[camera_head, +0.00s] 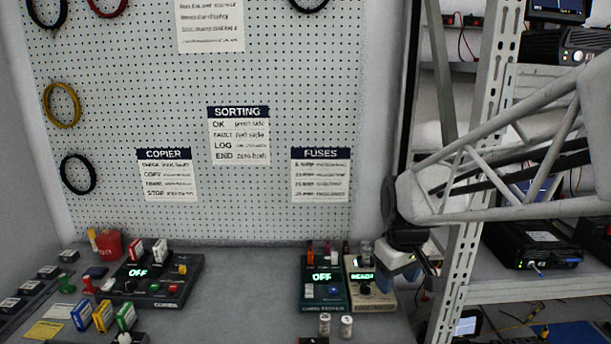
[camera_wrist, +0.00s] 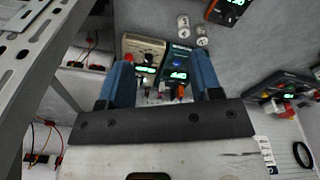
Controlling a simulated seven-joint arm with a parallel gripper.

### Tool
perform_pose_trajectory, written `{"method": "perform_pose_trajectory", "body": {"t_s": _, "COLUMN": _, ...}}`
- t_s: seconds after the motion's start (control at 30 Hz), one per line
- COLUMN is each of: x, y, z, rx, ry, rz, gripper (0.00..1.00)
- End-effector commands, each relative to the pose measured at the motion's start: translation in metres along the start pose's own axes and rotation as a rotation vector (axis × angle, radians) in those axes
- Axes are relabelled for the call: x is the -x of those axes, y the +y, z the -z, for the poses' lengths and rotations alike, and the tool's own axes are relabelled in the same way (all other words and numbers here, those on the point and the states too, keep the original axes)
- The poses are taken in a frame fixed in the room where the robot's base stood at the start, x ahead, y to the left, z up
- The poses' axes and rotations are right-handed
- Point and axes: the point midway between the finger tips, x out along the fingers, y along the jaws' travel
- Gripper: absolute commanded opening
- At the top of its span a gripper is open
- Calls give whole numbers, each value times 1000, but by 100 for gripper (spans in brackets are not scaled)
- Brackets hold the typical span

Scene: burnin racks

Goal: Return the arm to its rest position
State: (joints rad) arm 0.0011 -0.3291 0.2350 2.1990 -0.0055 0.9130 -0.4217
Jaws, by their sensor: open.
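My gripper (camera_head: 408,262) hangs at the right end of the bench, over the right side of the beige device, in the head view. In the wrist view my gripper (camera_wrist: 163,86) shows two blue fingers spread wide apart, with nothing held between them. The beige device (camera_head: 372,300) has a lit green display and stands beside the dark green device (camera_head: 322,292), whose display reads OFF. Both also show beyond the fingers in the wrist view, the beige one (camera_wrist: 146,48) and the dark one (camera_wrist: 178,62). My arm reaches in from the right.
A metal rack post (camera_head: 470,190) stands close to my arm on the right, with shelves of equipment behind it. A black copier unit (camera_head: 155,280) sits at the left. Two small white cylinders (camera_head: 346,326) stand in front of the devices. The bench middle (camera_head: 250,285) is clear.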

Motion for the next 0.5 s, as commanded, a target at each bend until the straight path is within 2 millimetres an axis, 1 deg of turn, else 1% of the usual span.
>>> {"method": "perform_pose_trajectory", "body": {"t_s": 0.03, "x": 7, "y": -5, "z": -13, "rx": -26, "ry": 9, "rz": -4, "gripper": 59}}
{"method": "perform_pose_trajectory", "body": {"t_s": 0.17, "x": 18, "y": -19, "z": -44, "rx": -102, "ry": 27, "rz": -12, "gripper": 59}}
{"method": "perform_pose_trajectory", "body": {"t_s": 0.3, "x": 26, "y": -33, "z": -77, "rx": -185, "ry": 46, "rz": -18, "gripper": 59}}
{"method": "perform_pose_trajectory", "body": {"t_s": 0.5, "x": 32, "y": -54, "z": -124, "rx": -301, "ry": 74, "rz": -25, "gripper": 59}}
